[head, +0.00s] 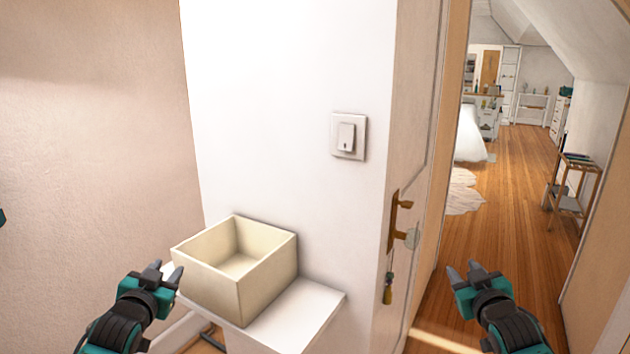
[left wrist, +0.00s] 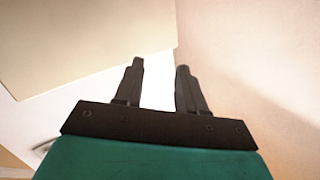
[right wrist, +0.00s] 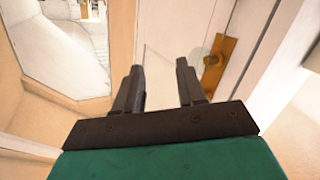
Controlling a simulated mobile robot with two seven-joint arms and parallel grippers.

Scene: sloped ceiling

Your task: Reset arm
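My left gripper (head: 165,273) is in front of the left side of a cream open box, low in the head view. In the left wrist view its two fingers (left wrist: 159,85) stand apart with nothing between them. My right gripper (head: 467,272) is in front of the doorway, to the right of the door. In the right wrist view its fingers (right wrist: 157,85) are also apart and empty. I cannot tell whether the left fingers touch the box.
The empty cream box (head: 222,285) sits on a small white shelf (head: 305,318) against the wall. A light switch (head: 348,137) is above. The open door (head: 405,150) has a brass handle (head: 400,205). Beyond, the wooden floor (head: 520,200) is mostly clear, with a small rack (head: 572,185) at right.

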